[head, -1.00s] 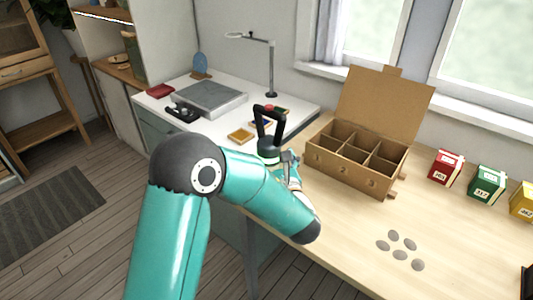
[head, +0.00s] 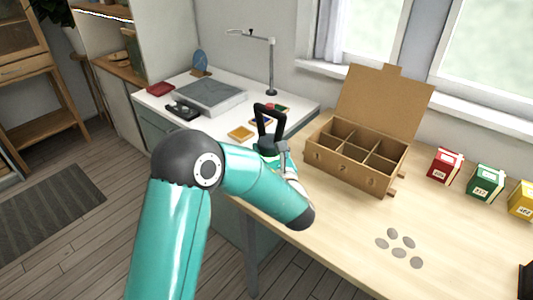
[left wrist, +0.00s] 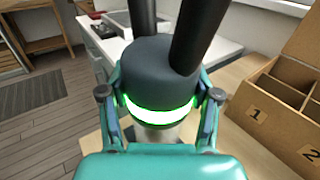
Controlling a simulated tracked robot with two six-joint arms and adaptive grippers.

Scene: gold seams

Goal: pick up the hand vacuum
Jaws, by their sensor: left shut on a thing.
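The hand vacuum (head: 269,145) has a dark rounded body and a black loop handle, and stands upright near the seam between the white desk and the wooden table. In the left wrist view its dark body (left wrist: 158,72) fills the middle, with a glowing green band around its lower part. My left gripper (left wrist: 160,112) is shut on the body, one finger on each side. In the head view my left gripper (head: 283,158) is partly hidden by my own arm. The vacuum's bottom is hidden, so I cannot tell whether it touches the surface. My right gripper is not in view.
An open cardboard box (head: 352,165) with numbered compartments stands right of the vacuum. Red (head: 444,166), green (head: 485,183) and yellow (head: 522,200) boxes stand farther right. Several grey discs (head: 403,242) lie on the table (head: 350,225). A lamp (head: 271,65) stands behind.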

